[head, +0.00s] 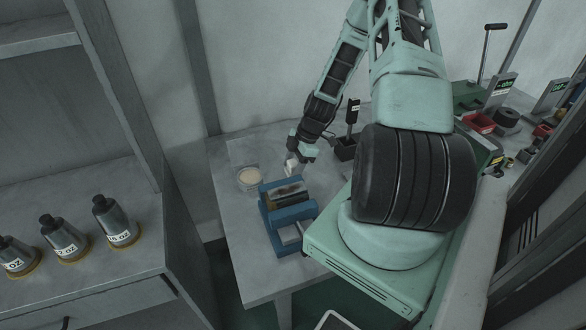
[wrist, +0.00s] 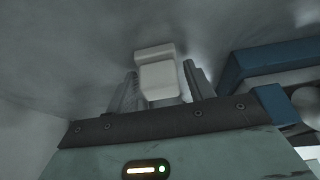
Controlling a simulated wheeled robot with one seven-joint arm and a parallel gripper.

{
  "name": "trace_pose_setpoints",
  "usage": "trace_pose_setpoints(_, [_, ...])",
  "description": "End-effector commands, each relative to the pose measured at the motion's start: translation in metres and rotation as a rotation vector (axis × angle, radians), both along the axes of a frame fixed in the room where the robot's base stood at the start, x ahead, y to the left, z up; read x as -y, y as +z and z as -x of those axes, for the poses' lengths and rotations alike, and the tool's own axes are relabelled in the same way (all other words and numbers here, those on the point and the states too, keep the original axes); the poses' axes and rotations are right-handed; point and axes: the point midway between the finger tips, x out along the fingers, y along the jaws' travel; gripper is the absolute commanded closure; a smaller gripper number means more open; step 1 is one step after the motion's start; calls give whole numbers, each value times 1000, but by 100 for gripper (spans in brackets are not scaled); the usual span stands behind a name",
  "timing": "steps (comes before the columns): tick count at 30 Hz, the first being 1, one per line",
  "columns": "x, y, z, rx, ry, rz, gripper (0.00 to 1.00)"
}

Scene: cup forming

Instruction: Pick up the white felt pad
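The white felt pad (wrist: 158,78) is a pale block between my two fingers in the wrist view. In the head view it is a small white shape (head: 291,166) just behind the blue vise. My gripper (head: 297,160) points down there. In the wrist view my gripper (wrist: 163,88) has its fingers apart, one on each side of the pad, with what look like narrow gaps. Whether the pad rests on the table or on something else is not clear.
A blue vise (head: 280,217) stands right in front of my gripper on the grey table (head: 240,285). A round dish (head: 248,178) with pale contents lies to its left. A dark stand (head: 345,149) is to the right. Several labelled weights (head: 116,221) stand on the left cabinet.

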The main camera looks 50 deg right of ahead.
Motion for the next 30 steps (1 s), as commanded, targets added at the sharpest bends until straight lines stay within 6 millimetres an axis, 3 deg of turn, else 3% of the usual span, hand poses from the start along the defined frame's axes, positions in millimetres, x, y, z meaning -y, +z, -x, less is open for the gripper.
trace_pose_setpoints(1, [0,0,0,0,0,0,61])
trace_pose_setpoints(3, [0,0,0,0,0,0,81])
trace_pose_setpoints(4, [0,0,0,0,0,0,82])
trace_pose_setpoints(17, [1,8,0,2,-1,1,82])
trace_pose_setpoints(22, [1,28,0,3,0,4,82])
trace_pose_setpoints(30, [1,76,0,3,0,4,82])
